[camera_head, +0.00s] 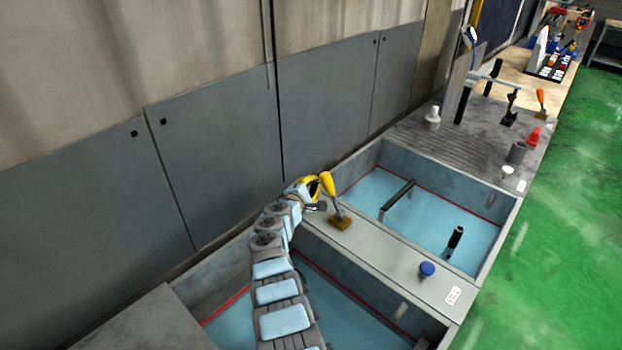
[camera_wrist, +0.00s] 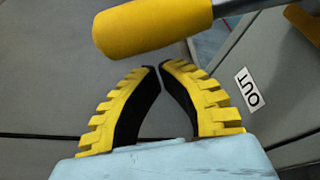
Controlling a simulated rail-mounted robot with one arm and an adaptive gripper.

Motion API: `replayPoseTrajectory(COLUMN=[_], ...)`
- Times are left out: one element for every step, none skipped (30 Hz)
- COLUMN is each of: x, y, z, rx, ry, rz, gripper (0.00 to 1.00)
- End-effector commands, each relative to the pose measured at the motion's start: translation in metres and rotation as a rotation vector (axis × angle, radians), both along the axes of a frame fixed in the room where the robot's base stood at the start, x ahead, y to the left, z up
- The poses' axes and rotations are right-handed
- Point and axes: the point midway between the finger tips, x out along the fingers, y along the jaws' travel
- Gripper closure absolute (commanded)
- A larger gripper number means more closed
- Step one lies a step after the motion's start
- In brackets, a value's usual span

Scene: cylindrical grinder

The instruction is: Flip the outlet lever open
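The outlet lever has a yellow handle (camera_head: 328,185) on a grey stem that rises from an orange-brown base (camera_head: 340,222) on the grey ledge between two basins. The handle leans up and to the left in the head view. In the wrist view the yellow handle (camera_wrist: 150,28) crosses the top, just beyond my fingertips, and a white OUT label (camera_wrist: 249,89) shows to the right. My gripper (camera_wrist: 160,67) has its fingertips nearly together with nothing between them. In the head view my gripper (camera_head: 314,190) is beside the handle; whether they touch cannot be told.
The ledge (camera_head: 385,255) also carries a blue knob (camera_head: 427,269) and a white label (camera_head: 453,295). Blue-floored basins lie on both sides, the far one with a dark bar (camera_head: 397,195) and a black post (camera_head: 455,238). Grey panels (camera_head: 215,130) rise close on the left.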

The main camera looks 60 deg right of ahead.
Motion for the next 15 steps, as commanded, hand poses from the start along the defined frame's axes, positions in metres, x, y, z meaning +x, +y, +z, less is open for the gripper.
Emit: replayPoseTrajectory(x=[-0.003, -0.004, -0.006, -0.008, -0.009, -0.011, -0.011, -0.012, -0.012, -0.013, -0.013, -0.013, -0.013, -0.013, -0.014], y=[0.002, 0.002, 0.003, 0.003, 0.003, 0.003, 0.003, 0.003, 0.003, 0.003, 0.003, 0.003, 0.003, 0.003, 0.003], z=[0.004, 0.004, 0.004, 0.004, 0.005, 0.006, 0.007, 0.007, 0.008, 0.008, 0.008, 0.009, 0.008, 0.008, 0.008], rx=[0.001, 0.003, 0.004, 0.004, 0.002, 0.002, 0.001, 0.001, 0.001, 0.0, 0.0, -0.001, -0.001, -0.001, -0.001], ry=[0.004, 0.004, 0.004, 0.004, 0.004, 0.004, 0.003, 0.002, 0.002, 0.002, 0.002, 0.002, 0.002, 0.002, 0.002], rz=[0.001, 0.0, -0.001, 0.0, -0.001, -0.002, -0.001, -0.001, 0.0, 0.0, 0.0, 0.001, 0.001, 0.001, 0.001], gripper=[1.0, 1.0, 1.0, 1.0, 1.0, 1.0, 1.0, 1.0, 1.0, 1.0, 1.0, 1.0, 1.0, 1.0, 1.0])
